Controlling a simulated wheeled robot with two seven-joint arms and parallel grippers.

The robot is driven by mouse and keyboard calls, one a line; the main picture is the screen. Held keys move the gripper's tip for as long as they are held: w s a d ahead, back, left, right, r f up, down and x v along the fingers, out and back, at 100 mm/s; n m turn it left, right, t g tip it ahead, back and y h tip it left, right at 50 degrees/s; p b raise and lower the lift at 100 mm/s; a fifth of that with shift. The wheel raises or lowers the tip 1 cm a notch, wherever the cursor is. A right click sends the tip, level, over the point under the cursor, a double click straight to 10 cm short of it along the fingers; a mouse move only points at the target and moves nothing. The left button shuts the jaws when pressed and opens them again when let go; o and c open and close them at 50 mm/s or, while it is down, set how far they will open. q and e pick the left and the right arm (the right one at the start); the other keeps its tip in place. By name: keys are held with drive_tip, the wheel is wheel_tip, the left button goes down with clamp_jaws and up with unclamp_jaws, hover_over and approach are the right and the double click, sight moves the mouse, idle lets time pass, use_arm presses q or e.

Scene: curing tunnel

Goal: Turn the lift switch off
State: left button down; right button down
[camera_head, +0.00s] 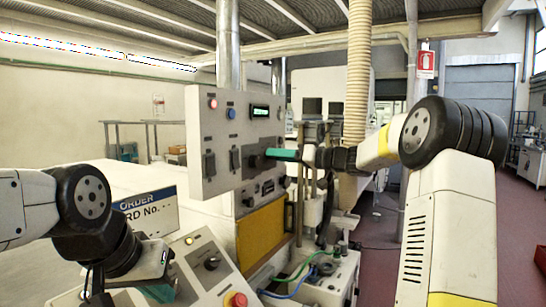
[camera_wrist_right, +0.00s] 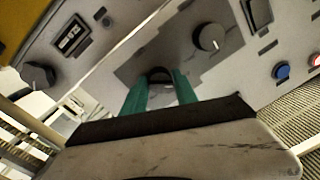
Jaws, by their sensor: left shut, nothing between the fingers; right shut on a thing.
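The grey control panel (camera_head: 222,140) stands upright in the middle of the head view. My right gripper (camera_head: 282,154) reaches it from the right, with its teal fingers at the panel's right part. In the right wrist view its fingers (camera_wrist_right: 161,92) are closed around a dark knob (camera_wrist_right: 160,75) on a dark grey plate. The fingers partly hide the knob, and I cannot read a label or its setting. My left gripper (camera_head: 162,290) is low at the left, by the sloped console, shut and empty.
The panel also bears a red button (camera_head: 213,103), a blue button (camera_head: 232,113) and a lit green display (camera_head: 260,113). Another knob (camera_wrist_right: 211,36) is close to my right fingers. The sloped console (camera_head: 205,268) carries a red mushroom button (camera_head: 236,300). A ribbed duct (camera_head: 358,80) hangs behind.

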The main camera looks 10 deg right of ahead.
drive_tip(key=m, duration=1)
drive_tip(key=shift+f+m+t, duration=0.1)
drive_tip(key=shift+m+t, duration=0.3)
idle(0.4)
drive_tip(key=c, duration=1)
unclamp_jaws()
drive_tip(key=shift+s, duration=0.1)
drive_tip(key=v, duration=0.7)
drive_tip(key=shift+s+d, duration=0.15)
drive_tip(key=shift+d, duration=0.2)
